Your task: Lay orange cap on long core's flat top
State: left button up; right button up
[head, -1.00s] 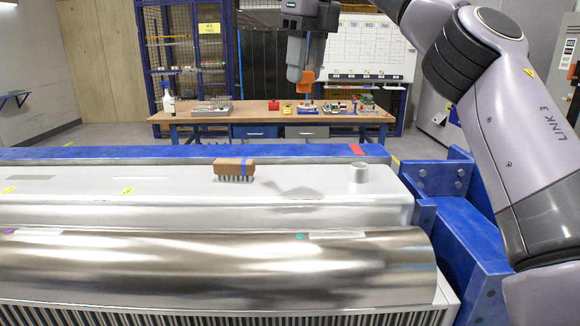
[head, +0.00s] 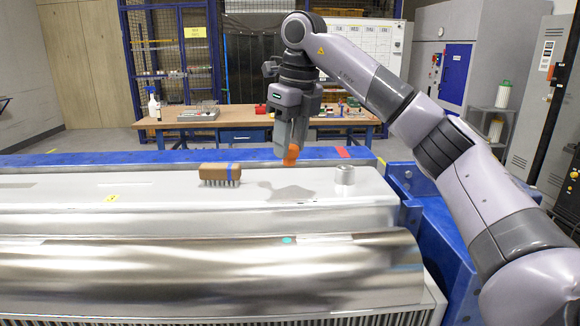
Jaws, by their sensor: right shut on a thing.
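My right gripper (head: 291,150) points down and is shut on the orange cap (head: 292,155), which shows at its fingertips. The cap is above the far part of a long, pale, flat-topped metal body (head: 110,188), which I take as the long core. A shadow lies on this top below and in front of the gripper. The cap looks apart from the top, but the exact gap cannot be told. The gripper hides part of the cap. My left gripper is not in view.
A shiny rounded cylinder (head: 200,265) lies in front. A blue frame (head: 410,185) edges the right end. A workbench (head: 230,115) stands behind.

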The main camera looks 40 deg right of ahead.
aim_at(290, 164)
jog(key=shift+f, duration=2.7)
jog(key=o, duration=1.1)
notch_tip(290, 164, up, 12)
jog(key=s, duration=0.1)
jog(key=shift+s, duration=0.4)
jog(key=shift+d, duration=0.1)
